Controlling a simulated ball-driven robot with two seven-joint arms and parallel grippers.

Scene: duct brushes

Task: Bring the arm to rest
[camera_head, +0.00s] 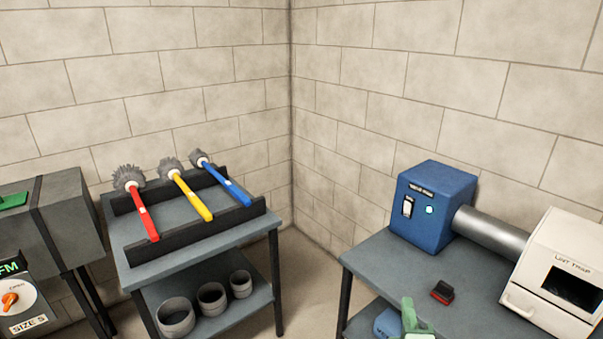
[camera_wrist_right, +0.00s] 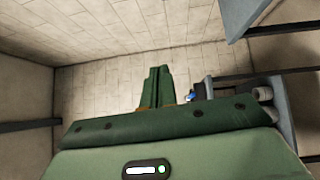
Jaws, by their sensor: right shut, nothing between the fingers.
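My right gripper (camera_head: 410,312) shows at the bottom edge of the head view, in front of the right-hand table. In the right wrist view its two green fingers (camera_wrist_right: 157,86) are together with nothing between them. It holds no brush. My left gripper is not in view. Three brushes with grey bristle heads lie apart on the rack of the left table: a red-handled brush (camera_head: 141,207), a yellow-handled brush (camera_head: 190,196) and a blue-handled brush (camera_head: 224,182).
The right table (camera_head: 383,262) carries a blue machine (camera_head: 433,208), a metal duct (camera_head: 490,233), a white lint trap (camera_head: 555,280) and a small red-and-black block (camera_head: 442,292). Several grey rings (camera_head: 211,298) stand on the left table's lower shelf. A dark grey box (camera_head: 72,222) stands far left.

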